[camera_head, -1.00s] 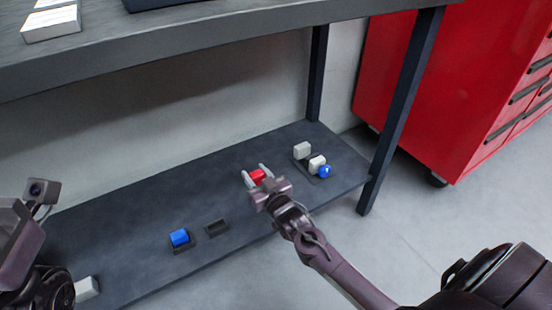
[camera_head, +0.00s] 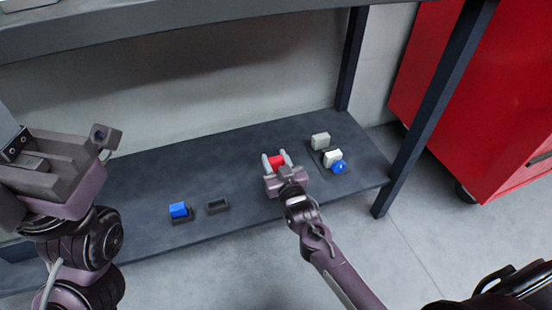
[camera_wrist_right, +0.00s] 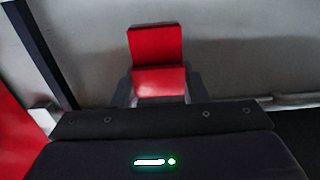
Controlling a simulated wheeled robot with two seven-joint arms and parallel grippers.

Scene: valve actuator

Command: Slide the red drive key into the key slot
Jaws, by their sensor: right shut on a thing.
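The red drive key (camera_head: 276,162) is between the two fingers of my right gripper (camera_head: 274,157), which is shut on it over the right half of the low shelf. In the right wrist view the red key (camera_wrist_right: 158,80) fills the gap between the fingers. A small dark holder with an empty recess (camera_head: 217,205) lies to the left of the key and nearer the shelf's front edge; I cannot tell for sure that it is the key slot. My left gripper (camera_head: 45,165) is at the far left, and its fingertips do not show clearly.
A blue block (camera_head: 179,210) sits at a dark holder left of the empty one. A white block (camera_head: 320,141), another white piece (camera_head: 332,158) and a blue round piece (camera_head: 340,167) are right of my gripper. A table leg (camera_head: 435,110) and red cabinet (camera_head: 480,110) stand at right.

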